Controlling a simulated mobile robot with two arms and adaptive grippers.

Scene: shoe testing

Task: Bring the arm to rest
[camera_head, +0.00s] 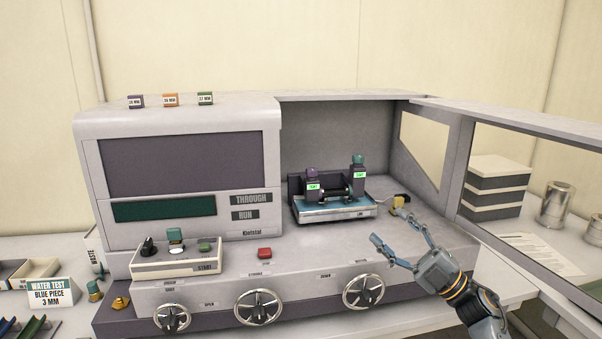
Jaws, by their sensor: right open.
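My right gripper (404,252) is open and empty, at the right front of the testing machine, with its fingers pointing up and left. It shows in front of the machine's base, to the right of the right handwheel (363,292). The machine (180,120) has an open test bay holding a small fixture (335,207) with two upright posts bearing green labels. The gripper looks apart from the fixture; I cannot tell whether it touches the base. My left gripper is not in view.
The machine's door (545,190) stands open at the right, close to my right arm. Metal cans (556,205) and stacked blocks (497,187) are behind its window. A control box (178,257) and a red button (265,253) are on the ledge. A sign (52,293) stands at the left.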

